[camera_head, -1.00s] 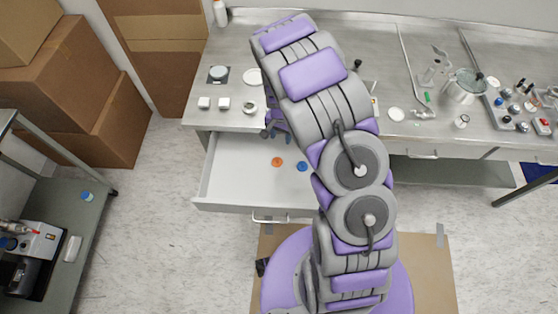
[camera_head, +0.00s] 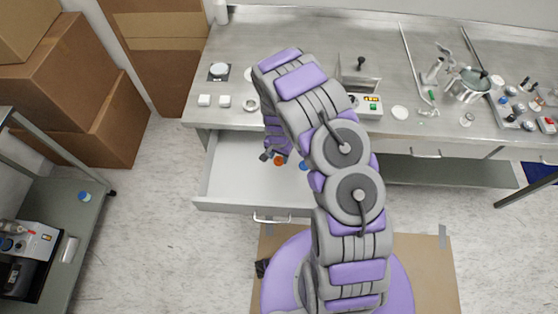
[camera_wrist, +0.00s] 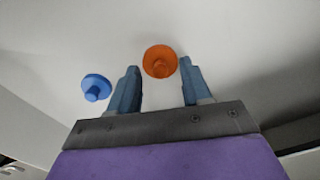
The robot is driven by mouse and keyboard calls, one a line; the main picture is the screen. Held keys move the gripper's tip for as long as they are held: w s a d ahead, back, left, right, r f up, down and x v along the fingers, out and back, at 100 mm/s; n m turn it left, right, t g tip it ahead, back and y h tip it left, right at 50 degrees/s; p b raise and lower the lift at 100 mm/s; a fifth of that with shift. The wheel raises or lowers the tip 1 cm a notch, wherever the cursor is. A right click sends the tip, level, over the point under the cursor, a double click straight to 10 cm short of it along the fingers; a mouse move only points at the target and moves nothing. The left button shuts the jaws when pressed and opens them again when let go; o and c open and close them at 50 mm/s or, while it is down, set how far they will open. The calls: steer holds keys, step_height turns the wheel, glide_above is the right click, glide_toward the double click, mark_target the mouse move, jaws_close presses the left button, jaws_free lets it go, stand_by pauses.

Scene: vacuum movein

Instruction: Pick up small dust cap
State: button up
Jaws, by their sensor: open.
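An orange cap (camera_wrist: 160,61) lies in the open drawer (camera_head: 230,178), and it also shows in the head view (camera_head: 279,161). In the wrist view it is just beyond and between the two fingertips of my gripper (camera_wrist: 159,72), which is open and empty. A blue cap (camera_wrist: 96,87) with a small stem lies to the left, outside the left finger. In the head view the blue cap (camera_head: 304,166) is partly hidden by my arm. My gripper (camera_head: 270,156) is over the drawer beside the orange cap. The frames do not show which cap is the small dust cap.
The steel bench (camera_head: 300,30) stands behind the drawer, with small white blocks (camera_head: 204,100) near its edge. A control box (camera_head: 370,104), a pot (camera_head: 466,85) and several small items sit to the right. The drawer floor around the caps is clear.

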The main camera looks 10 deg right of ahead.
steer(key=shift+a+f, duration=0.2)
steer(key=shift+f, duration=0.15)
steer(key=shift+d, duration=0.35)
steer(key=c, duration=0.9)
steer(key=shift+a, duration=0.25)
